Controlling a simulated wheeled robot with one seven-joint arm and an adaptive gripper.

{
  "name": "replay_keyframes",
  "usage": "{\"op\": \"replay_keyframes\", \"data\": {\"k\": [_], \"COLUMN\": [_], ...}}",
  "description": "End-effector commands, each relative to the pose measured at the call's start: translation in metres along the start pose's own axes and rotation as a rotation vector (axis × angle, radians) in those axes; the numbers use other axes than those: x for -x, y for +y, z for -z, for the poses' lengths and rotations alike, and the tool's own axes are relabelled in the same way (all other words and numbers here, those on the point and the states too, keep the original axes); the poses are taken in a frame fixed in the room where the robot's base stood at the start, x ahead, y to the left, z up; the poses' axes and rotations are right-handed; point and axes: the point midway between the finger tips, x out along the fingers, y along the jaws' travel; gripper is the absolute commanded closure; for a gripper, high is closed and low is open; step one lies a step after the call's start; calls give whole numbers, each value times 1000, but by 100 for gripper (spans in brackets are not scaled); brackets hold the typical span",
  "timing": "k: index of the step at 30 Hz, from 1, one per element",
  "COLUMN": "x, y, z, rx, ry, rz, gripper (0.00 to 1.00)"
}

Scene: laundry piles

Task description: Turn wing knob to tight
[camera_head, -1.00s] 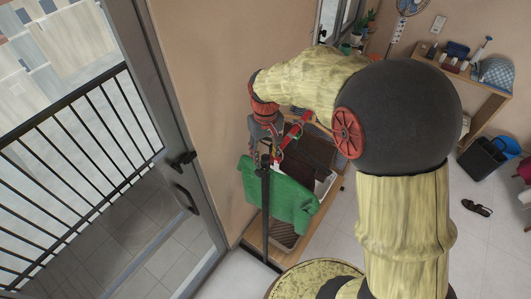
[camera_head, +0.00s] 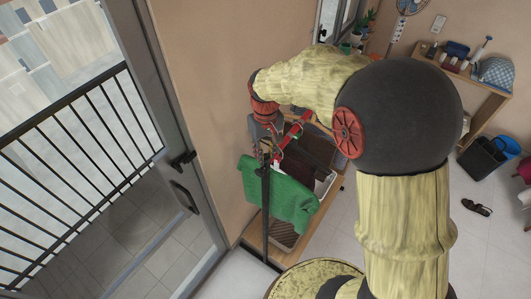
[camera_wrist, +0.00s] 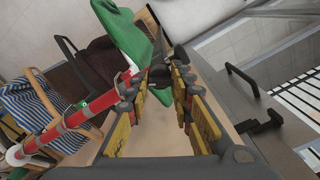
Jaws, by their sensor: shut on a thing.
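My gripper (camera_wrist: 162,78) is closed around a small dark piece, apparently the wing knob (camera_wrist: 160,74), at the top of a black upright post (camera_head: 266,205). The fingers hide most of the knob, so its wing angle cannot be read. In the head view my gripper (camera_head: 265,143) is at the post's top, partly hidden by my own wrist. A red and white bar (camera_wrist: 75,118) runs off from beside the fingers. A green cloth (camera_head: 280,195) hangs at the post, just below the gripper; it also shows in the wrist view (camera_wrist: 118,35).
The tan wall (camera_head: 195,90) and the glazed balcony door with its black handle (camera_head: 185,197) are close on the left. A dark brown cloth (camera_head: 318,150) hangs behind the green one. A wooden shelf (camera_head: 490,105) stands far right.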

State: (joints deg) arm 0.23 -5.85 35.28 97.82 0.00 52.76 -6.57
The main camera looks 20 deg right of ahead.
Motion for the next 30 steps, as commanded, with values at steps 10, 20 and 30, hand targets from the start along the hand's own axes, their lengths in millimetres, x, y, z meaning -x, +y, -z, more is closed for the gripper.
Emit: {"op": "replay_keyframes", "data": {"k": [10, 20, 30], "x": [-1, -2, -1], "y": [0, 0, 0], "z": [0, 0, 0], "rx": [139, 434, 759], "ry": [1, 1, 1], "rz": [0, 0, 0], "gripper": [100, 100, 100]}}
